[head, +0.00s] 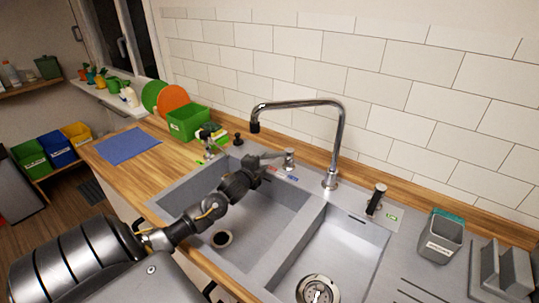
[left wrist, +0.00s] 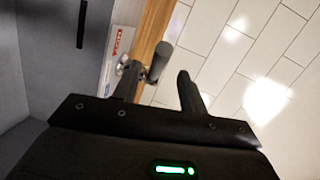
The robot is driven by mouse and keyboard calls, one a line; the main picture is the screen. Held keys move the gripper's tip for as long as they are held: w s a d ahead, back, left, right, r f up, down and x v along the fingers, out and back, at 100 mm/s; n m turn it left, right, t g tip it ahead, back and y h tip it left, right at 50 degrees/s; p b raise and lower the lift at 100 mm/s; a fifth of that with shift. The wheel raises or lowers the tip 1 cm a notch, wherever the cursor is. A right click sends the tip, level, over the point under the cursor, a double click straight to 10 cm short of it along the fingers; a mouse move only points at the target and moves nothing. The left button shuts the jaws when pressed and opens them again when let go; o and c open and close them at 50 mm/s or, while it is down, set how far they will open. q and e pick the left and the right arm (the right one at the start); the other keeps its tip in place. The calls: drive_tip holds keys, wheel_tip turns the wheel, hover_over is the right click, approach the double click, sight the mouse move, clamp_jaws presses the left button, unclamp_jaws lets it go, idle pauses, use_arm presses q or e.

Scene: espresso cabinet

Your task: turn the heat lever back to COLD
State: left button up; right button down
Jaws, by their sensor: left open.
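The heat lever (head: 289,157) is a small metal lever on the sink's back rim, left of the tap. A red label (head: 272,169) and a blue label (head: 292,178) sit in front of it. My left gripper (head: 266,162) reaches over the left basin, close to the lever's left side. In the left wrist view the lever's grey handle (left wrist: 161,61) shows between my two open fingers (left wrist: 158,85), with the red label (left wrist: 123,42) beyond. I cannot tell whether a finger touches the handle. My right gripper is not in view.
The tall chrome tap (head: 340,135) rises just right of the lever. A black-topped dispenser (head: 376,197) and a grey cup (head: 441,236) stand farther right. A green bin (head: 188,123) stands at the back left. The tiled wall (head: 300,45) is close behind.

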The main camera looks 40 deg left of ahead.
sight(267, 157)
use_arm(q)
drive_tip(key=x, duration=0.5)
drive_tip(key=shift+w+p, duration=0.4)
clamp_jaws()
